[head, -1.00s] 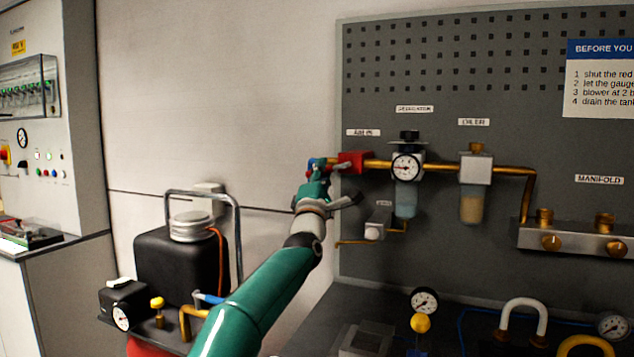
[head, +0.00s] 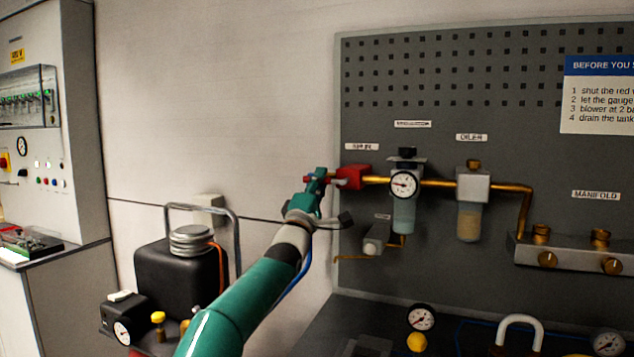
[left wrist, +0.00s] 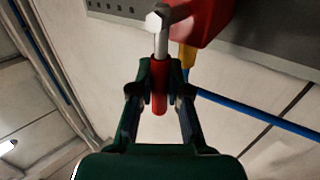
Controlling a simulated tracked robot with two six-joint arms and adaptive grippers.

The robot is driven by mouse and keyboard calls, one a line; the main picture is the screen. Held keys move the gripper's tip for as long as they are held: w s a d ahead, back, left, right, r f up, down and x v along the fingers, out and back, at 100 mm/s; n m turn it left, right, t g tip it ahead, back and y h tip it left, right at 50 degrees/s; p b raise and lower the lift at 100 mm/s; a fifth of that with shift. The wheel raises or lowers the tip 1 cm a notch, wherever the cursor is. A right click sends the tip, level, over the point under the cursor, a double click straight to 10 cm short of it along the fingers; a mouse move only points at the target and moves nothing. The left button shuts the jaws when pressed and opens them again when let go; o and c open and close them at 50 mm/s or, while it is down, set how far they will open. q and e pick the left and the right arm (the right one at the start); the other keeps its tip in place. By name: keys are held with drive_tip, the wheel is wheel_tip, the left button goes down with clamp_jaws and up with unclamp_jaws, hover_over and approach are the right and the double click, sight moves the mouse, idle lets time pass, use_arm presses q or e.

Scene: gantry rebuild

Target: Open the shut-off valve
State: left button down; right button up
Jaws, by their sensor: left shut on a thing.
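The shut-off valve is a red block (head: 353,177) at the left edge of the grey panel, at the head of the brass pipe. It also shows in the left wrist view (left wrist: 208,18). Its lever has a grey metal shank (left wrist: 161,40) and a red grip (left wrist: 159,92). My left gripper (head: 323,178) is at the lever, left of the valve block. In the left wrist view, its fingers (left wrist: 160,68) are shut on the red grip, one on each side. The lever's exact angle is hard to judge in the head view. My right gripper is not in view.
A pressure gauge (head: 404,184) on the regulator and an oiler (head: 472,188) sit along the pipe to the right. A small grey unit (head: 377,238) hangs below the valve. A black tank (head: 181,273) with a metal handle frame stands at lower left. Bare wall lies behind my arm.

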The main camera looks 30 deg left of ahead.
use_arm(q)
drive_tip(key=c, duration=1.1)
unclamp_jaws()
drive_tip(key=shift+w+d+f, duration=0.1)
drive_tip(key=shift+d+f, duration=0.1)
drive_tip(key=shift+f, duration=0.05)
drive_tip(key=shift+c, duration=0.2)
drive_tip(key=shift+a, duration=0.1)
drive_tip(key=shift+r, duration=0.15)
drive_tip(key=shift+s, duration=0.2)
drive_tip(key=shift+v, duration=5.9)
drive_tip(key=shift+w, duration=0.1)
